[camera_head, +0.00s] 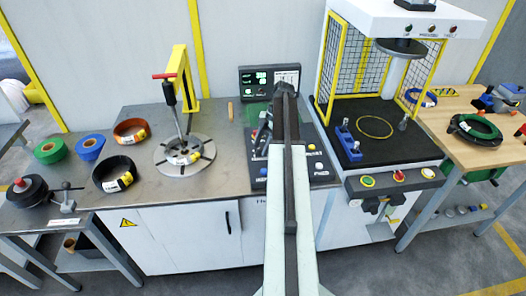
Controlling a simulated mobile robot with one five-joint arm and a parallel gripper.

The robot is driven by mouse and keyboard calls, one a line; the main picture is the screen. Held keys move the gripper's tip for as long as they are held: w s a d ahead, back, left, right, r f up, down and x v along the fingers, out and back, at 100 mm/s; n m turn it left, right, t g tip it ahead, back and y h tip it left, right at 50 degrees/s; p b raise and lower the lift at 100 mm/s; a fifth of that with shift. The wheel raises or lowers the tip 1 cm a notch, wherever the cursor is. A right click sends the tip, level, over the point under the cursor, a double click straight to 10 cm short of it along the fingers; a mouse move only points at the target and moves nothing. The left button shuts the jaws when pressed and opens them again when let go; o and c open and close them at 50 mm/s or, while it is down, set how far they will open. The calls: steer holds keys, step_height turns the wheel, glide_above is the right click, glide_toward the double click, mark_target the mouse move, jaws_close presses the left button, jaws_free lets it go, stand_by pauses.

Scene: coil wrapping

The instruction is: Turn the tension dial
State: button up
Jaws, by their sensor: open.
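The tension dial cannot be singled out with certainty. The dark control panel (322,172) on the bench carries a yellow knob and blue buttons, and my arm covers its middle. My arm reaches from the bottom centre up over this panel. My gripper (263,132) shows as dark parts just left of the arm, over the panel's left half. It is open, with nothing seen in it. Its fingertips are partly hidden, and I cannot tell whether they touch anything.
A display box (270,79) stands behind the panel. Left are a round turntable (184,156) with a yellow post (183,75) and several coils, including a black one (114,174). Right is a caged press (378,120), then a wooden table (450,108) with a green-black coil (475,129).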

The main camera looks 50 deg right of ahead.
jaws_close()
steer(key=shift+d, duration=0.2)
steer(key=shift+s+a, duration=0.1)
steer(key=shift+a, duration=0.1)
